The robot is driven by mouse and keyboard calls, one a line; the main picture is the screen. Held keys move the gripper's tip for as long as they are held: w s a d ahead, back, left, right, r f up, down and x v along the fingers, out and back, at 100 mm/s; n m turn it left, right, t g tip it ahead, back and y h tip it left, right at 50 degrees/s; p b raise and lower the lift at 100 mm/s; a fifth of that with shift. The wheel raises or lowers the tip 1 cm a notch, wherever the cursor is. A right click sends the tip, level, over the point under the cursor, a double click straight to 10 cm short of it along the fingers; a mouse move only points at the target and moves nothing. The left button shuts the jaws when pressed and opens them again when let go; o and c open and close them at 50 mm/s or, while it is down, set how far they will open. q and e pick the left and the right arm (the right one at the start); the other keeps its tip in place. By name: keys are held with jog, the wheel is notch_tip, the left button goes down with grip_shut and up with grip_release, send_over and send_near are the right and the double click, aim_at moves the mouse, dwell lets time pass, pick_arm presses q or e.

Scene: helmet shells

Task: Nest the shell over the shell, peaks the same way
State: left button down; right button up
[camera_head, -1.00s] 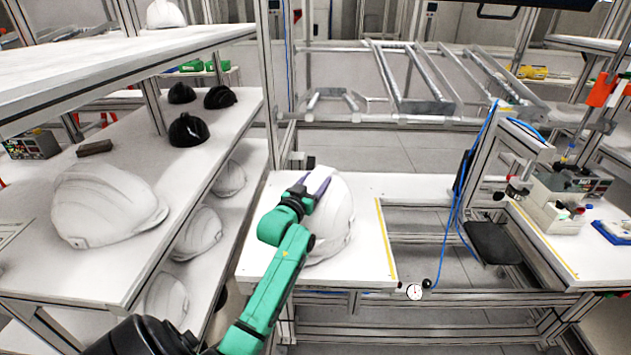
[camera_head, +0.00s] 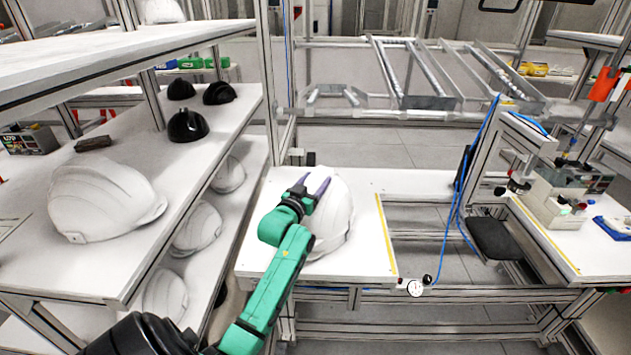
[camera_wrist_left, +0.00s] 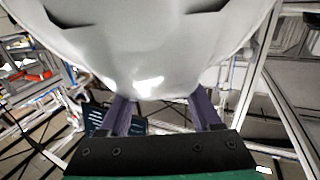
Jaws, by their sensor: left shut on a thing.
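A white helmet shell (camera_head: 335,215) is at the white bench, partly hidden by my left arm. My left gripper (camera_head: 313,187) is shut on it at its upper left side. In the left wrist view the same shell (camera_wrist_left: 160,50) fills the top, and the purple fingers of my left gripper (camera_wrist_left: 162,105) meet its lower edge. I cannot tell whether a second shell is under the held one, or whether it touches the bench top. Its peak direction is unclear. Another white shell (camera_head: 100,200) sits on the left shelf, with its peak to the right. My right gripper is not in view.
The white bench (camera_head: 370,262) has bare space at its front and right edge. Several black shells (camera_head: 187,126) stand on the left shelf (camera_head: 60,272). More white shells (camera_head: 197,228) lie on the lower shelf. An upright post (camera_head: 270,80) stands behind the bench's left side.

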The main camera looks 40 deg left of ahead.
pick_arm(q)
jog(key=shift+f, duration=0.4)
grip_release()
jog(key=shift+r, duration=0.1)
jog(key=shift+s+d+f+b, duration=0.15)
jog(key=shift+s+f+b, duration=0.15)
jog(key=shift+s, duration=0.25)
jog(key=b+v, duration=0.2)
jog(key=v, duration=1.1)
jog(key=shift+s+r+b, duration=0.25)
jog(key=shift+b, duration=0.05)
jog(key=shift+d, duration=0.1)
